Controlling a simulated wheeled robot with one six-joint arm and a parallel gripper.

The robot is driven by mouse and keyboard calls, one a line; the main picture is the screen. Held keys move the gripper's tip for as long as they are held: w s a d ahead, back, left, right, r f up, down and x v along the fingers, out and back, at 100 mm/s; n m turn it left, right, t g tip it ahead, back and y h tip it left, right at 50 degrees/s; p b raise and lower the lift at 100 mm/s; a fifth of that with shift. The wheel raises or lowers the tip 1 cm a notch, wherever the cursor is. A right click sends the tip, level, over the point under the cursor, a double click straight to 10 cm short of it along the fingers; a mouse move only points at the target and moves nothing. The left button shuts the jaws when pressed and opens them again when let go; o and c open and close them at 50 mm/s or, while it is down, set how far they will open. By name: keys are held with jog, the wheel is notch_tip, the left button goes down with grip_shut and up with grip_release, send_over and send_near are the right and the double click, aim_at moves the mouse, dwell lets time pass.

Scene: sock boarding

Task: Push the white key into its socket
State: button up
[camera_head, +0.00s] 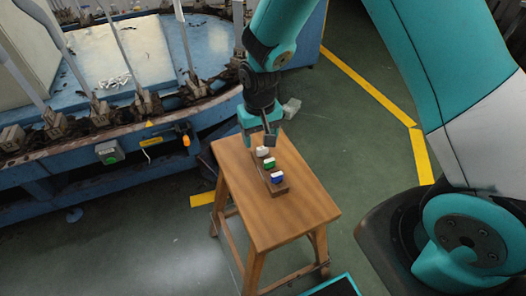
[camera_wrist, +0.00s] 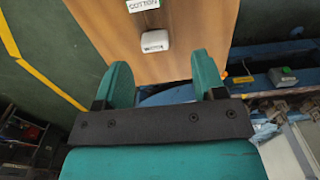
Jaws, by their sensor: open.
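The white key (camera_head: 262,151) stands at the end of a brown block (camera_head: 281,187) on the wooden stool, at the end nearest my gripper. In the wrist view the white key (camera_wrist: 155,41) is just beyond the gap between my fingertips, slightly left of its middle. My gripper (camera_head: 262,139) is open and empty over the stool's far edge; its two teal fingers also show in the wrist view (camera_wrist: 162,63). No contact with the key is visible. The socket cannot be made out under the key.
A green key (camera_head: 269,163) and a blue key (camera_head: 277,178) stand in line behind the white one. A label reading COTTON (camera_wrist: 143,5) is at the wrist view's top. The stool top (camera_head: 240,190) is otherwise clear. A blue machine (camera_head: 130,130) stands left.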

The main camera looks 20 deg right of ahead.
aim_at(263, 148)
jog(key=shift+d+f, duration=0.2)
jog(key=shift+f, duration=1.2)
jog(key=shift+d+f, duration=0.15)
jog(key=shift+f, duration=1.2)
jog(key=c, duration=1)
jog(key=shift+r, duration=0.1)
